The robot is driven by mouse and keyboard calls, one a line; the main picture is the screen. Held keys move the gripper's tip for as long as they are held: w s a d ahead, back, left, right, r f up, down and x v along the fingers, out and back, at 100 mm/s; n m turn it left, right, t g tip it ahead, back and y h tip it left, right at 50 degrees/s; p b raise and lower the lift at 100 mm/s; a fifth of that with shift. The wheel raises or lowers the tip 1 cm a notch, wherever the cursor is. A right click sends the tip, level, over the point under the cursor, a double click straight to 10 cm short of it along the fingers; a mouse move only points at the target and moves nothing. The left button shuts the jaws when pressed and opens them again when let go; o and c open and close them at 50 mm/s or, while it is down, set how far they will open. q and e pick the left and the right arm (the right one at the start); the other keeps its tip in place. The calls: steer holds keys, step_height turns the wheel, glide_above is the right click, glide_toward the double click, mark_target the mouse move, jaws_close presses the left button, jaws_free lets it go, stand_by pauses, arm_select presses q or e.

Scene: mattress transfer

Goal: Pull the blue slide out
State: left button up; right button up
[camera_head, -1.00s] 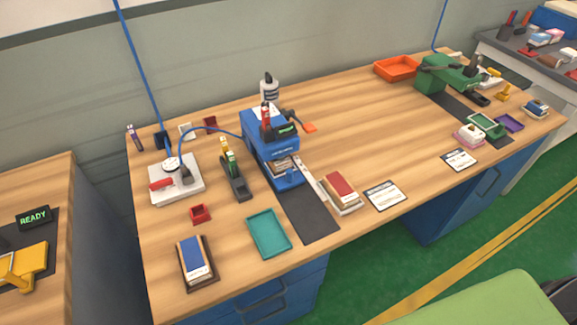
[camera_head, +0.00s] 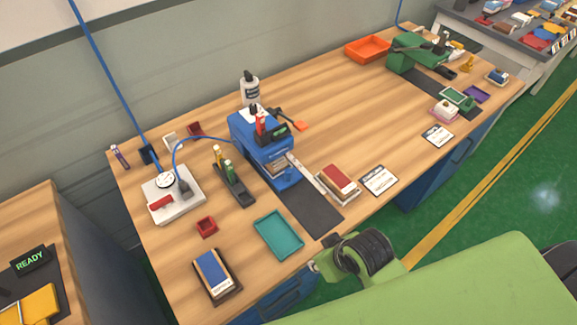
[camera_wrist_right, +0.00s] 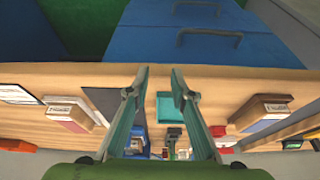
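The blue machine (camera_head: 262,148) stands on the wooden workbench. Its blue slide (camera_head: 287,181) shows low at its front, over a dark mat (camera_head: 312,212); I cannot tell how far out it sits. My right arm comes in from the right in the head view, and its wrist (camera_head: 350,258) is at the bench's front edge, short of the machine. In the right wrist view my right gripper (camera_wrist_right: 159,76) is open and empty, fingers apart. The blue machine is small and mostly hidden behind the fingers there. My left gripper is not in view.
A teal tray (camera_head: 278,234) lies near the front edge. A red-topped stack (camera_head: 338,184) and a white card (camera_head: 379,180) lie right of the mat. A black holder (camera_head: 234,187) and a gauge plate (camera_head: 173,196) stand left. The bench middle right is clear.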

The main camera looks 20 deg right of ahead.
steer(key=w+a+r+n, duration=0.1)
steer(key=w+a, duration=0.1)
steer(key=w+a+r+n+y, duration=0.1)
steer(key=w+a, duration=0.1)
steer(key=w+a+r+n, duration=0.1)
steer(key=w+a, duration=0.1)
steer(key=w, duration=0.1)
steer(key=shift+r+y, duration=0.15)
steer(key=shift+y, duration=0.25)
steer(key=w+n, duration=0.1)
steer(key=w+r+n, duration=0.1)
steer(key=w, duration=0.1)
steer(key=w+a+r+n+y, duration=0.1)
steer(key=w, duration=0.1)
steer(key=shift+w+a+r, duration=0.1)
steer(key=shift+w, duration=0.05)
steer(key=w+d+r+n+g, duration=0.1)
steer(key=w+d+r+n, duration=0.1)
steer(key=w+d+r, duration=0.35)
glide_toward(289, 171)
steer(key=shift+m+h, duration=0.3)
steer(key=shift+m, duration=0.1)
steer(key=p+x, duration=0.1)
steer(key=x, duration=0.4)
steer(key=p+x, duration=0.2)
steer(key=x, duration=0.3)
steer(key=shift+w+a, duration=0.1)
steer(key=shift+a, duration=0.2)
jaws_close()
